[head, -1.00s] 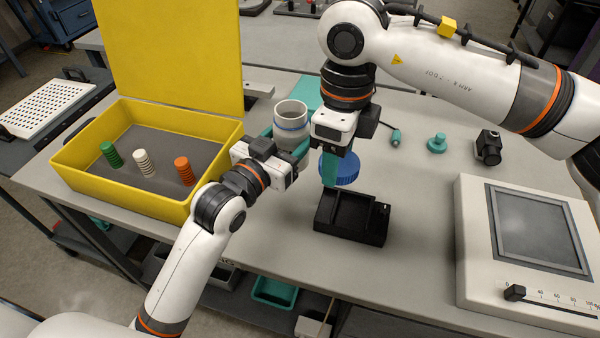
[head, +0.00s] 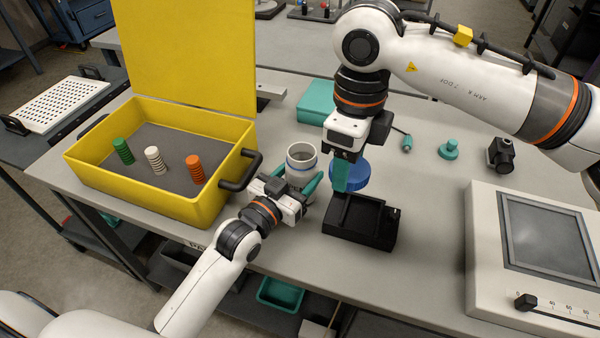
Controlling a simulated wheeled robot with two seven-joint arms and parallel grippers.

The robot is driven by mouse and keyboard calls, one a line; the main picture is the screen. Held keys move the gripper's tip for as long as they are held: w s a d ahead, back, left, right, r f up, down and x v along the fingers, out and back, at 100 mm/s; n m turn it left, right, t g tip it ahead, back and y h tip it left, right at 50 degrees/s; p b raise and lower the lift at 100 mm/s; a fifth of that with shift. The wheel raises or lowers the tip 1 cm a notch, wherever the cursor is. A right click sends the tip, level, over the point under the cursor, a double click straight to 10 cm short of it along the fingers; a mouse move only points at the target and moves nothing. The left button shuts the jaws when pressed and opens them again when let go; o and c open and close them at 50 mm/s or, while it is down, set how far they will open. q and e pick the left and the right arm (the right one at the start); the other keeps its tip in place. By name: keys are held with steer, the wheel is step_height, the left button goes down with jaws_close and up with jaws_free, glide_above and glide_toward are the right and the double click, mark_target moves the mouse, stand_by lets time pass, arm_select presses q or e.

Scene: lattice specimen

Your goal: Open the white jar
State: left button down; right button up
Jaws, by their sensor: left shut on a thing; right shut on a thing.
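The white jar (head: 302,156) has a blue band and shows its open top, with no lid on it. My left gripper (head: 299,174) is shut around the jar, one teal finger on each side. A blue ribbed lid (head: 357,177) is apart from the jar, to its right. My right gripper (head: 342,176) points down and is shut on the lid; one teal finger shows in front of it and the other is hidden. I cannot tell whether the jar's base touches the table.
A black tray (head: 352,237) sits just in front of the lid. An open yellow box (head: 180,203) with stacked discs stands left. A teal block (head: 314,107) is behind, a small teal knob (head: 448,149) and black device (head: 501,155) at right, and a screen console (head: 480,270) at front right.

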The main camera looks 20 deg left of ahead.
arm_select(q)
steer(key=c, duration=0.9)
jaws_free()
steer(key=shift+f, duration=0.15)
steer(key=o, duration=0.5)
